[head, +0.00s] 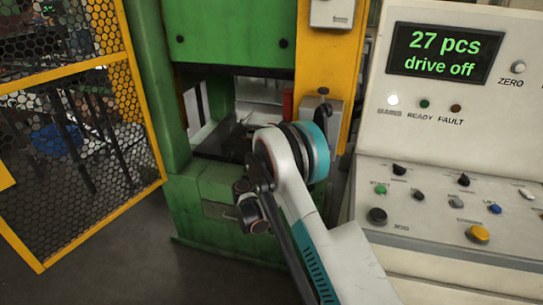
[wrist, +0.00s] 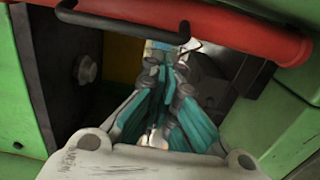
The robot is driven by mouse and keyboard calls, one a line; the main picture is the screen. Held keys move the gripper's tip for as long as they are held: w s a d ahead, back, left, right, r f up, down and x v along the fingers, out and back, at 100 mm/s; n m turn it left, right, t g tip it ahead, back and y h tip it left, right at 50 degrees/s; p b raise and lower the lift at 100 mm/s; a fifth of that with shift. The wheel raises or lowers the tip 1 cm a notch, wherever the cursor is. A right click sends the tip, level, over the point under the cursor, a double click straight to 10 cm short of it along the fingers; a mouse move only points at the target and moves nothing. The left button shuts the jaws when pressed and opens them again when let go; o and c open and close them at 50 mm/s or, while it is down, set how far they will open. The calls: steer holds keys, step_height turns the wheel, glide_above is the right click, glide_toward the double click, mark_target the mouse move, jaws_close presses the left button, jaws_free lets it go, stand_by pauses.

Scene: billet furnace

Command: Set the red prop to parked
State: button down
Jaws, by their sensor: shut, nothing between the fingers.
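The red prop (wrist: 225,24) shows in the wrist view as a thick red cylinder crossing the top of the picture, sloping down to the right. A black bent handle (wrist: 120,23) lies across its left part. My gripper (wrist: 163,52) points up the wrist view with its fingers together and empty, and its tips lie just below the handle's right end. I cannot tell whether they touch it. In the head view a short upright red piece (head: 288,104) shows at the right of the press opening; I cannot tell if it is the prop. My arm hides the gripper there.
The green press (head: 232,38) has a dark opening behind my arm. A yellow mesh guard (head: 75,115) stands at the left. A control panel (head: 450,190) fills the right, with a display (head: 440,53) reading "27 pcs drive off". Dark floor is clear at lower left.

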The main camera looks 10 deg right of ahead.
steer(key=s+d+p, duration=0.3)
steer(key=s, duration=0.6)
steer(key=shift+s+d, duration=0.15)
steer(key=shift+d, duration=0.05)
